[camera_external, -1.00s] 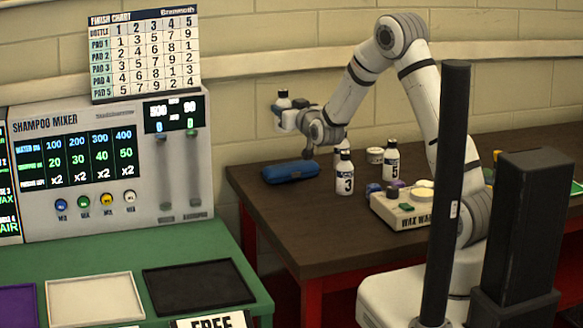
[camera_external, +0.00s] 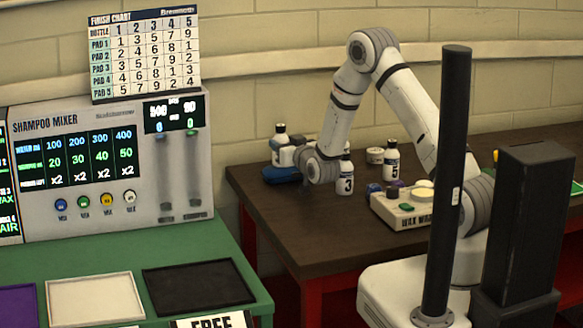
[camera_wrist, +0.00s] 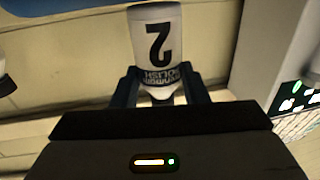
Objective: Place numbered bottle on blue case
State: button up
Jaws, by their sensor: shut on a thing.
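A white bottle (camera_external: 280,141) with a dark cap is held upright by my gripper (camera_external: 287,155). In the wrist view the bottle (camera_wrist: 157,40) appears inverted and its label shows a 2. My gripper's fingers (camera_wrist: 160,88) are shut on it. The blue case (camera_external: 279,175) lies at the back left of the brown table, directly below the bottle, partly hidden by my gripper. A blue edge, likely the case (camera_wrist: 60,5), shows at the top of the wrist view. I cannot tell whether the bottle's base touches the case.
Bottle 3 (camera_external: 345,176) stands close right of my gripper and bottle 5 (camera_external: 391,160) farther right. A small round tin (camera_external: 375,155) and a white wax box (camera_external: 400,210) are nearby. The shampoo mixer (camera_external: 105,165) stands left. The table's front left is clear.

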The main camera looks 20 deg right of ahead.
jog(key=shift+f+b, duration=0.2)
jog(key=shift+b, duration=0.1)
jog(key=o, duration=1.1)
jog(key=shift+r, duration=0.1)
jog(key=shift+o, duration=0.2)
jog(key=shift+r+p, duration=0.25)
jog(key=shift+p, duration=0.2)
jog(key=s+d+r+g+h+b, duration=0.1)
jog(key=s+d+r+g, duration=0.2)
jog(key=s, duration=1)
jog(key=s+d+r+m+g+h+b, duration=0.1)
jog(key=s+d+r+g, duration=0.2)
jog(key=s+d+g, duration=0.4)
jog(key=s+d+r+g+b, duration=0.1)
jog(key=s+d+r+g, duration=0.2)
jog(key=s+d, duration=0.5)
jog(key=s+g, duration=0.1)
jog(key=s, duration=1.2)
jog(key=shift+r+m+g+h+b, duration=0.2)
jog(key=shift+m+g+h+b, duration=0.2)
